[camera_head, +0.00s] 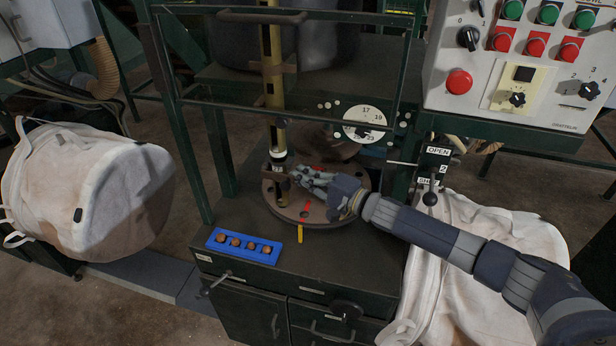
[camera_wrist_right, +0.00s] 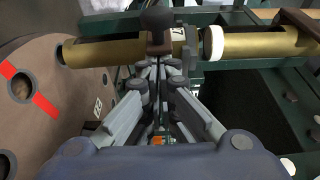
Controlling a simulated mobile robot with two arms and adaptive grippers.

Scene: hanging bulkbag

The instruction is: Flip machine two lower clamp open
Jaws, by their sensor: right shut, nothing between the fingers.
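A brass tube (camera_head: 273,60) stands upright on the machine. It also shows in the right wrist view (camera_wrist_right: 105,53). A dark lower clamp (camera_wrist_right: 157,22) sits across the tube near a white ring; in the head view its area (camera_head: 279,158) is small and partly hidden, so I cannot tell whether it is open. My right gripper (camera_head: 296,173) reaches in from the right, just above the round plate. In the right wrist view its fingertips (camera_wrist_right: 160,60) are together and empty, right at the clamp; I cannot tell whether they touch it. My left gripper is not in view.
The round plate (camera_head: 320,214) with holes and red marks lies below the tube. A blue tray (camera_head: 243,246) with several round pieces sits in front. White bulk bags (camera_head: 98,190) flank the machine. A control panel (camera_head: 525,65) and a black lever (camera_head: 430,198) are at right.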

